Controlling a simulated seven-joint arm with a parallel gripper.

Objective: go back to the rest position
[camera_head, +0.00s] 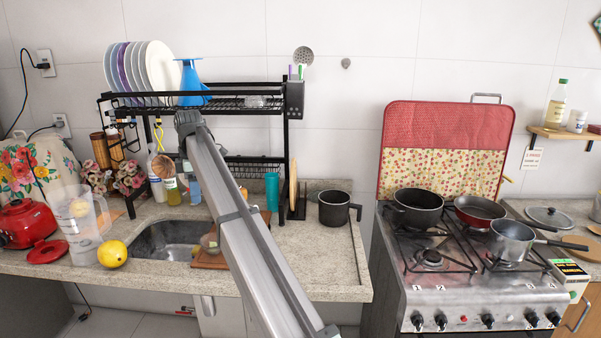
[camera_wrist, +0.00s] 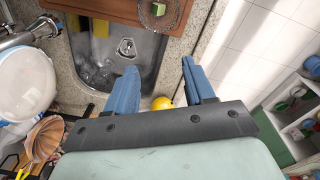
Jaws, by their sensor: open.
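My gripper (camera_wrist: 162,82) shows in the wrist view as two blue fingers spread apart, with nothing held between them. It is above the counter, and the steel sink (camera_wrist: 148,62) lies below and beyond the fingers. A yellow lemon (camera_wrist: 163,103) shows low down between the fingers, well below them. In the head view my arm reaches up from the bottom to the front of the black dish rack. The fingers cannot be clearly made out there.
The black rack (camera_head: 240,109) holds plates (camera_head: 158,68) and a blue funnel-shaped thing (camera_head: 190,82) on its top shelf. A dark pot (camera_head: 334,208) and the stove (camera_head: 470,270) are right.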

